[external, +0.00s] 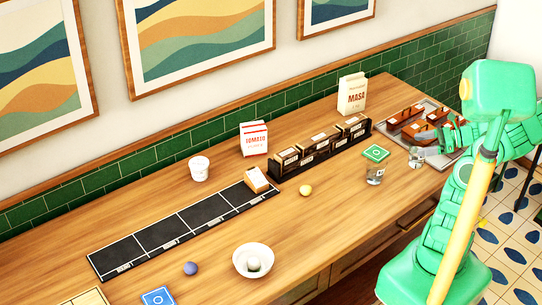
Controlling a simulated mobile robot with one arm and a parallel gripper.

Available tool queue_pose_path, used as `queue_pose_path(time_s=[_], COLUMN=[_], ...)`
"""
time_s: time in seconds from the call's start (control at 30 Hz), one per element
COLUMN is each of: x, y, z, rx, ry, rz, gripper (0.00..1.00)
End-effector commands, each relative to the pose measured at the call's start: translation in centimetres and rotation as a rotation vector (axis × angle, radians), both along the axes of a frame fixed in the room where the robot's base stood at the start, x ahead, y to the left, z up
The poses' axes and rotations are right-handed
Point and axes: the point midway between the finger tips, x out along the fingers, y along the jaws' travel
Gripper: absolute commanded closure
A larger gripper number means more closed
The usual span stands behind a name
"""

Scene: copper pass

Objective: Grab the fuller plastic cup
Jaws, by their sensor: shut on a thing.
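Two clear plastic cups are on the right part of the wooden counter. One clear cup (375,175) stands upright near the front edge, apart from my gripper. The other clear cup (416,158) is farther right, at the fingertips of my green gripper (426,150). My gripper is shut on this right cup, which looks upright and at or just above the counter. Both cups are too small in the picture to compare their fill levels surely. My fingers are partly hidden by the hand.
A tray (440,108) of brown items lies just behind my gripper. A black rack (320,152), a masa bag (352,94), a tomato box (254,138) and a yellow ball (305,190) stand farther left.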

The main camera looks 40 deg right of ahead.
Motion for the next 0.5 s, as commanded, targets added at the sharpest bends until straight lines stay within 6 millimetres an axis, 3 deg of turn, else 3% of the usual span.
queue_pose_path(time_s=[0.5], x=[-2.7], y=[1.6], z=[3.0], rx=[-0.002], ry=[0.0], rz=[-0.004], gripper=[0.7])
